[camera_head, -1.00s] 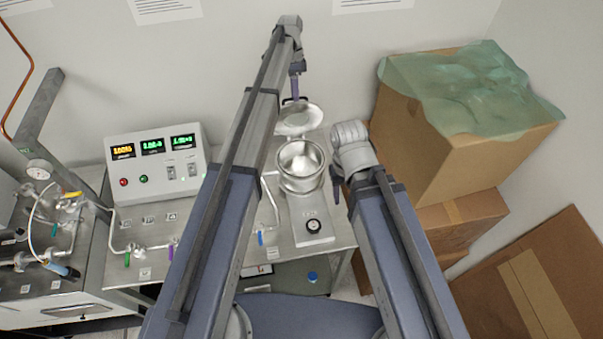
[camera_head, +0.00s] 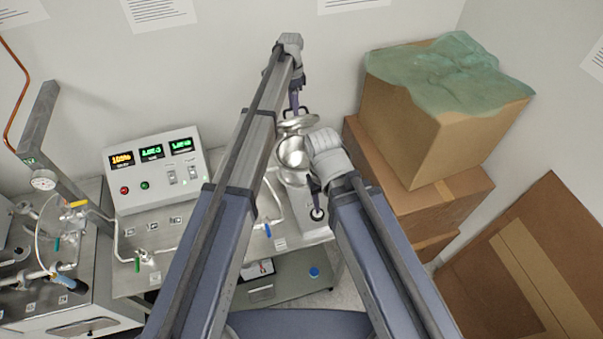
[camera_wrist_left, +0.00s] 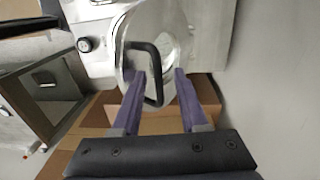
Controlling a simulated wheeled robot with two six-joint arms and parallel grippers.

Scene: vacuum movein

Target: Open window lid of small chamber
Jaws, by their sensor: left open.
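The small chamber (camera_head: 291,156) is a round silver pot on the bench, its open mouth partly hidden by my right wrist. Its round metal window lid (camera_head: 299,123) is raised off the mouth at the back and tilted. In the left wrist view the lid (camera_wrist_left: 168,35) fills the upper middle and carries a black bar handle (camera_wrist_left: 153,70). My left gripper (camera_head: 294,108) is at the lid. It also shows in the left wrist view (camera_wrist_left: 158,73), with its purple fingers apart on either side of the handle; contact is unclear. My right gripper (camera_head: 315,187) points down in front of the chamber, its jaws unclear.
A control box (camera_head: 155,170) with lit displays stands left on the bench. Valves and thin pipes (camera_head: 140,255) lie in front of it. Stacked cardboard boxes (camera_head: 430,130), with green wrap on top, stand close at the right. A wall is behind.

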